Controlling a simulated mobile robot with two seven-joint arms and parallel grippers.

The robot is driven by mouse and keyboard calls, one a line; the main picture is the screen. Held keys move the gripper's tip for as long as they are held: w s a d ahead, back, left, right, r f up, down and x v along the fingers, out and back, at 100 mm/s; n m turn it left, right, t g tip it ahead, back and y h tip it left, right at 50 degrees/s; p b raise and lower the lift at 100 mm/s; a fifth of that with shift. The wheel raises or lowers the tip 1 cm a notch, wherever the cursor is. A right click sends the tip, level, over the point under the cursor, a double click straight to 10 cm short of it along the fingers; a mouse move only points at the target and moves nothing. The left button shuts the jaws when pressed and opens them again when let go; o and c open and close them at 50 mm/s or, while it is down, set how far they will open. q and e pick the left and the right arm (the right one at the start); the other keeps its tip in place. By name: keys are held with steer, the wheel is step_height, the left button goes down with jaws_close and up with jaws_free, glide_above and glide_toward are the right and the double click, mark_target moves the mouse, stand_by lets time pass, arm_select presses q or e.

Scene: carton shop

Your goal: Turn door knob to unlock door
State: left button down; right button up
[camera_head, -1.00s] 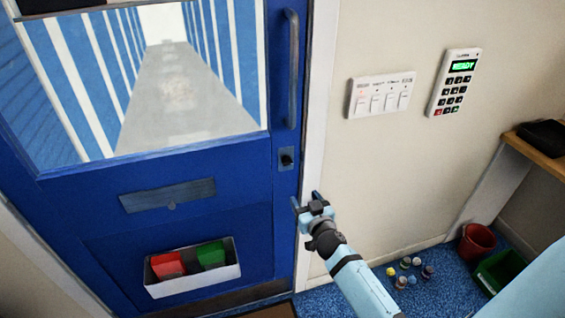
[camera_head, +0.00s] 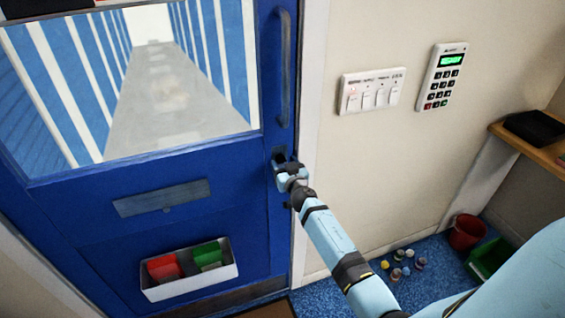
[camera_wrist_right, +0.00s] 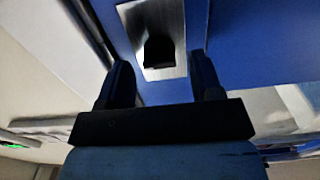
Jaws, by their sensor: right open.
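The blue door (camera_head: 235,235) fills the left of the head view, with a long window and a vertical handle (camera_head: 285,70). The door knob (camera_wrist_right: 158,50) is small and black on a silver plate (camera_wrist_right: 145,18) in the right wrist view. In the head view my right gripper (camera_head: 285,163) is at the knob plate and mostly hides the knob. My right gripper (camera_wrist_right: 160,85) is open, its two fingers apart on either side of the line to the knob. The knob appears just beyond the fingertips; I cannot tell whether they touch it. My left gripper is not in view.
A switch panel (camera_head: 371,92) and a keypad (camera_head: 444,76) with a green display are on the wall right of the door. A white bin (camera_head: 190,287) hangs low on the door.

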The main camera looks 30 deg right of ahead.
steer(key=shift+x, duration=0.75)
steer(key=c, duration=0.9)
